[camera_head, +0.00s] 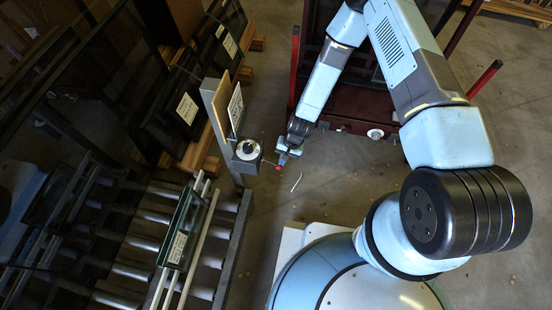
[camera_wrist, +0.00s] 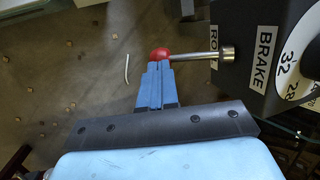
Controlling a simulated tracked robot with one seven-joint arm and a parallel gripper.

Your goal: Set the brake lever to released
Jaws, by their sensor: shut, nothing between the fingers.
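The brake lever is a metal rod (camera_wrist: 200,54) with a red knob (camera_wrist: 159,54) that sticks out leftward from a dark box (camera_wrist: 240,30) marked BRAKE in the wrist view. A white dial with numbers is on the box. In the head view the box (camera_head: 246,165) sits on a post, with the red knob (camera_head: 279,167) to its right. My gripper (camera_wrist: 157,64) is shut and empty, its blue fingertips right at the knob. I cannot tell whether they touch it. In the head view my gripper (camera_head: 282,159) is beside the knob.
A roller conveyor (camera_head: 130,270) with a framed glass pane (camera_head: 181,228) lies at lower left. Dark panels on wooden pallets (camera_head: 200,150) stand behind the post. A dark red cart (camera_head: 350,110) is behind my arm. A pale curved strip (camera_head: 297,182) lies on the open floor.

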